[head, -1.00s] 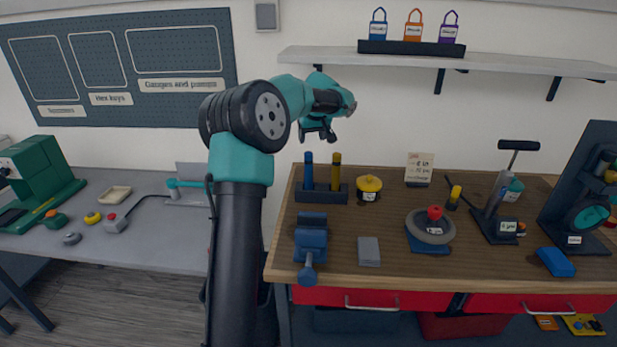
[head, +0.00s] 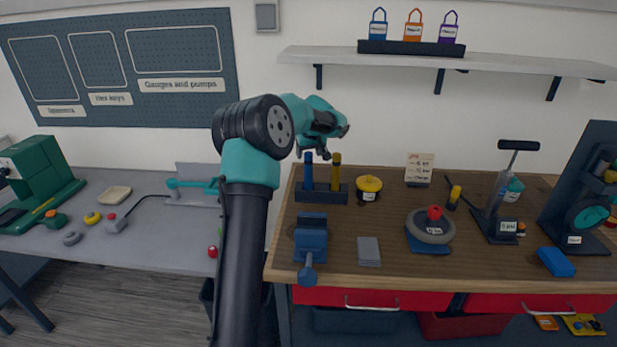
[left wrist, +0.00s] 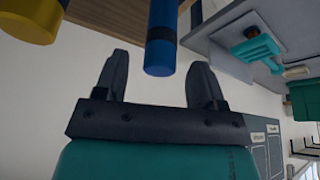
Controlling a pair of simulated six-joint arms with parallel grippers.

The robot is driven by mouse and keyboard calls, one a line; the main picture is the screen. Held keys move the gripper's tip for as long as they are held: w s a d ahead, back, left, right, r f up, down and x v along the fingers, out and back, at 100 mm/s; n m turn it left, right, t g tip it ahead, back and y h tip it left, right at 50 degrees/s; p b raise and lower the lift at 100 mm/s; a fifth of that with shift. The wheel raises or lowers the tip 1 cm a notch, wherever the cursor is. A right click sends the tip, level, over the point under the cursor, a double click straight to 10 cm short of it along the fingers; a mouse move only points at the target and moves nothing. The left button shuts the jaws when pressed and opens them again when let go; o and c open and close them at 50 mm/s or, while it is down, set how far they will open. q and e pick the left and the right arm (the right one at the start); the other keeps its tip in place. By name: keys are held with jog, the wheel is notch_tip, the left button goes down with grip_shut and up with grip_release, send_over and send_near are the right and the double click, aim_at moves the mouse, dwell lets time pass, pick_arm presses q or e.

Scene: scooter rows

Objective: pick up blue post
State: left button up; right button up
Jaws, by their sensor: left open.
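The blue post (head: 308,171) stands upright in a dark holder (head: 322,196) at the back left of the wooden bench. A yellow post (head: 335,173) stands beside it on the right. My left gripper (head: 313,155) is just above the blue post's top. In the left wrist view the open left gripper (left wrist: 160,85) has the blue post (left wrist: 161,45) ahead of it, its end roughly between the two fingertips. No grip on it shows. The yellow post also shows in the left wrist view (left wrist: 35,20). My right gripper is not in view.
A yellow round pot (head: 369,186) is right of the holder. A blue vise (head: 311,242) and a grey block (head: 369,251) are in front. A wall shelf (head: 500,62) is above the bench. The front middle of the bench is mostly clear.

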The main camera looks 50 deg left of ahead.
aim_at(308, 176)
pick_arm(q)
jog(key=x, duration=0.3)
jog(key=shift+a+f, duration=0.15)
jog(key=shift+f, duration=0.1)
grip_shut()
dwell(0.6)
